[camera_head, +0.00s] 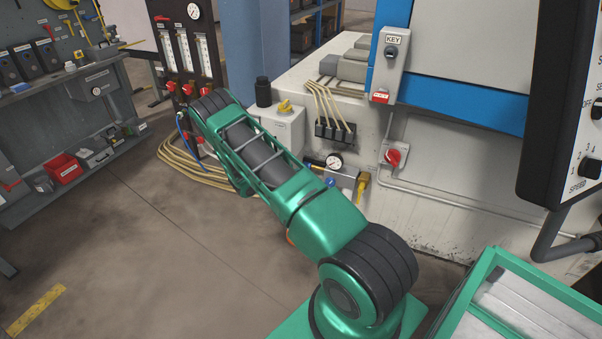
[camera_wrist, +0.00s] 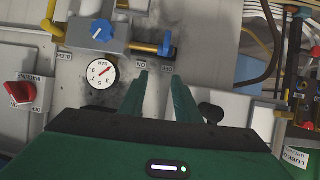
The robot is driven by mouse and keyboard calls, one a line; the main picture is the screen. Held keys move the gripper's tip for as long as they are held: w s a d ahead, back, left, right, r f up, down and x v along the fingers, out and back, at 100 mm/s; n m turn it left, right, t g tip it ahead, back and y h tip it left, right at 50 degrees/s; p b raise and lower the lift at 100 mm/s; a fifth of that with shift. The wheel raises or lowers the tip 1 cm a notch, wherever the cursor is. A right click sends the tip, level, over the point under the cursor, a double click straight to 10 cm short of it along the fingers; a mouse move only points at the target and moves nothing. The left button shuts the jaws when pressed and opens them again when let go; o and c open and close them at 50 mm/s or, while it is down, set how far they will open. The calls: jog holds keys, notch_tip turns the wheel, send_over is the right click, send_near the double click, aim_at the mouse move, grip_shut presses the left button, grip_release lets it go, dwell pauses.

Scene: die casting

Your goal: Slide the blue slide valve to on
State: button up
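In the wrist view, a small blue slide piece (camera_wrist: 166,44) sits at the right end of a bar with a yellow section, close to the ON and OFF labels on the wall panel. I take it for the blue slide valve; its exact position is hard to read. My gripper (camera_wrist: 157,82) is open and empty. Its two green fingers point toward the labels, with the tips a little below the slide piece in the picture and apart from it. In the head view, a blue end piece (camera_head: 310,163) shows left of the gauge; my arm hides the gripper there.
A pressure gauge (camera_wrist: 102,73), a blue knob (camera_wrist: 102,30) and a red rotary switch (camera_wrist: 20,92) are left of the fingers. A black knob (camera_wrist: 211,112) is close to the right finger. Cables and pipes are at the right. A green-framed bin (camera_head: 480,290) stands front right.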

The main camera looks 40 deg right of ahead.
jog(key=shift+t, duration=0.4)
jog(key=w+d+f, duration=0.1)
jog(key=d+f, duration=0.1)
jog(key=d, duration=0.1)
jog(key=w+d+f, duration=0.1)
jog(key=d+f, duration=0.2)
jog(key=w+d+f, duration=0.2)
jog(key=d+f, duration=0.1)
jog(key=shift+d+f, duration=0.2)
jog(key=shift+d, duration=0.05)
jog(key=shift+c, duration=0.6)
